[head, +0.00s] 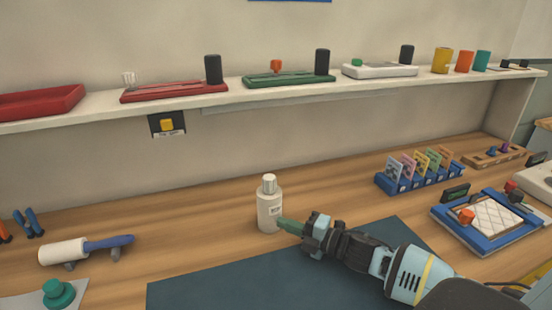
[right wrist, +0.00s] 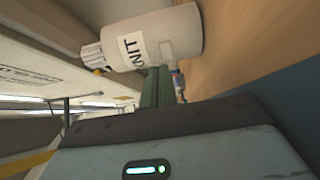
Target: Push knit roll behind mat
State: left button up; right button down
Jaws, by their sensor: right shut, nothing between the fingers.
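The knit roll (head: 269,205) is an off-white upright cylinder with a narrower ribbed top and a small label. It stands on the wooden table at the back edge of the dark blue mat (head: 240,280). In the right wrist view the roll (right wrist: 160,38) appears sideways and close, with its label seeming to read KNIT. My right gripper (head: 284,226) is shut and empty, its green fingers low at the roll's right side. The fingers (right wrist: 154,88) reach the roll's edge in the wrist view; whether they touch it I cannot tell. My left gripper is not in view.
A blue rack of cards (head: 420,180) and a blue frame with a white quilted pad (head: 490,220) stand right. A lint roller (head: 80,249) and a green knob (head: 58,292) lie left. A shelf (head: 290,96) runs along the wall. Table behind the mat is mostly clear.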

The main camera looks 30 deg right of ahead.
jog(key=r, duration=0.1)
jog(key=s+r, duration=0.1)
jog(key=r, duration=0.1)
jog(key=shift+a, duration=0.2)
notch_tip(320, 180, up, 12)
jog(key=p, duration=0.1)
pick_arm(q)
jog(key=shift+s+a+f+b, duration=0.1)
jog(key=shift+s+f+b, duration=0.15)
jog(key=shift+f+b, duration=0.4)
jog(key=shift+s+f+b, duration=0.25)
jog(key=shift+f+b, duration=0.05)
jog(key=shift+b, duration=0.5)
pick_arm(e)
jog(key=w+d, duration=0.3)
jog(key=w, duration=0.7)
jog(key=w+d, duration=0.3)
jog(key=w, duration=0.7)
jog(key=shift+w+d, duration=0.15)
jog(key=shift+w, duration=0.05)
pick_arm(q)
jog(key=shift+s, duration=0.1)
